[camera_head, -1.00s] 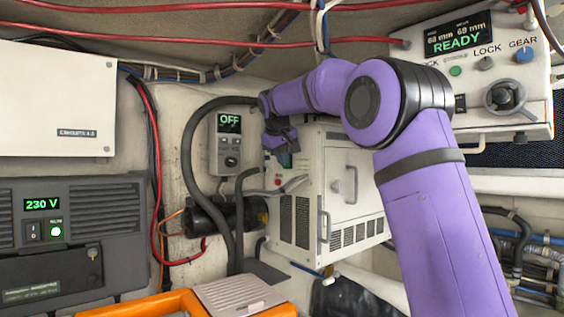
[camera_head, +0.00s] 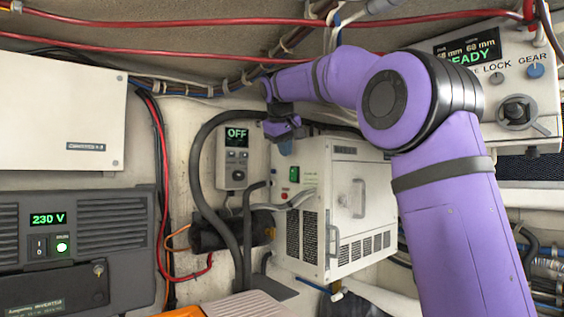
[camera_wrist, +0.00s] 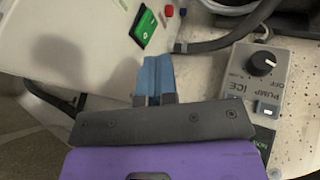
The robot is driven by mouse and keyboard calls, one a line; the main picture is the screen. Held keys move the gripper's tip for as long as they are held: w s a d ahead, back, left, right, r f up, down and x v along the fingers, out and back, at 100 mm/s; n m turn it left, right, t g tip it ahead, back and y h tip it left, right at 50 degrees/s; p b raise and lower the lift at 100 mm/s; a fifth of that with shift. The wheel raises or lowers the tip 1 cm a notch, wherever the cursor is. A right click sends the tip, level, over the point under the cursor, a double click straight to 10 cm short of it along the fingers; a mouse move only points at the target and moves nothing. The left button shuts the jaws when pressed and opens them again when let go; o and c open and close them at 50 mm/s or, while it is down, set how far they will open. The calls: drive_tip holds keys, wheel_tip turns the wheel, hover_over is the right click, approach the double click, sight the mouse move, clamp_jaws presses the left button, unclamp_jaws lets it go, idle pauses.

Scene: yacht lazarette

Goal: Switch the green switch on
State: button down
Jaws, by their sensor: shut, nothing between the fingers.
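The green switch (camera_head: 294,174) is a small rocker on the left face of a white cabinet (camera_head: 340,190), above a small red button (camera_head: 285,195). In the wrist view the green switch (camera_wrist: 145,27) lies past my fingertips, up and slightly left. I cannot tell which way its rocker is pressed. My gripper (camera_head: 286,147) is just above the switch in the head view. In the wrist view my gripper (camera_wrist: 155,65) has its blue fingertips together, holding nothing. A gap seems to lie between the fingertips and the switch.
A grey control box (camera_head: 235,155) reading OFF hangs left of the cabinet; its knob (camera_wrist: 263,63) shows in the wrist view. A black hose (camera_head: 200,165) loops beside it. A hose (camera_wrist: 225,40) also runs near the fingertips. A lit inverter panel (camera_head: 60,245) stands at lower left.

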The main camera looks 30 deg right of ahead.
sight(293, 175)
drive_tip(key=shift+v, duration=1)
drive_tip(key=shift+a, duration=0.2)
drive_tip(key=a, duration=0.3)
drive_tip(key=shift+s+a+f, duration=0.2)
drive_tip(key=shift+s+f, duration=0.05)
drive_tip(key=shift+f, duration=0.05)
drive_tip(key=shift+w+d+f, duration=0.85)
drive_tip(key=shift+d+f, duration=0.4)
drive_tip(key=shift+f, duration=0.2)
drive_tip(key=shift+w+d+f, duration=0.85)
drive_tip(key=shift+d+f, duration=0.45)
drive_tip(key=shift+f, duration=0.15)
drive_tip(key=shift+w+d+f, duration=0.85)
drive_tip(key=shift+d+f, duration=0.4)
drive_tip(key=shift+f, duration=0.2)
